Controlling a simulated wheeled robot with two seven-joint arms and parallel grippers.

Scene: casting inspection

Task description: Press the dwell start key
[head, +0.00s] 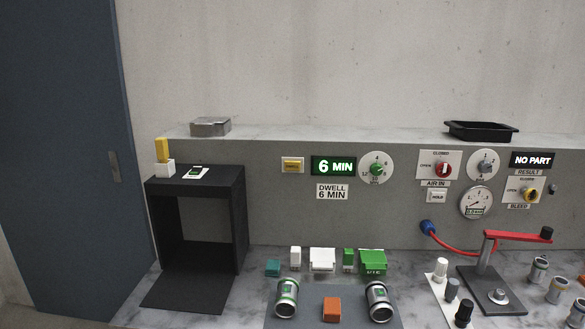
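The dwell key (292,165) is a yellow rectangular button in a pale frame on the grey back panel, with small dark lettering that seems to read DWELL. To its right, a dark display (333,166) shows 6 MIN in lit characters. A white round dial (376,168) with a green knob sits right of the display. A white label (332,191) below the display reads DWELL 6 MIN. Nothing covers the key. Neither of my grippers is in view.
A black open box (242,215) with its front flap down stands at left. Cans, small boxes and a grey mat (300,318) occupy the bench front. A red-handled clamp (515,235) and a red hose (455,244) are at right. A black tray (480,129) sits on the ledge.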

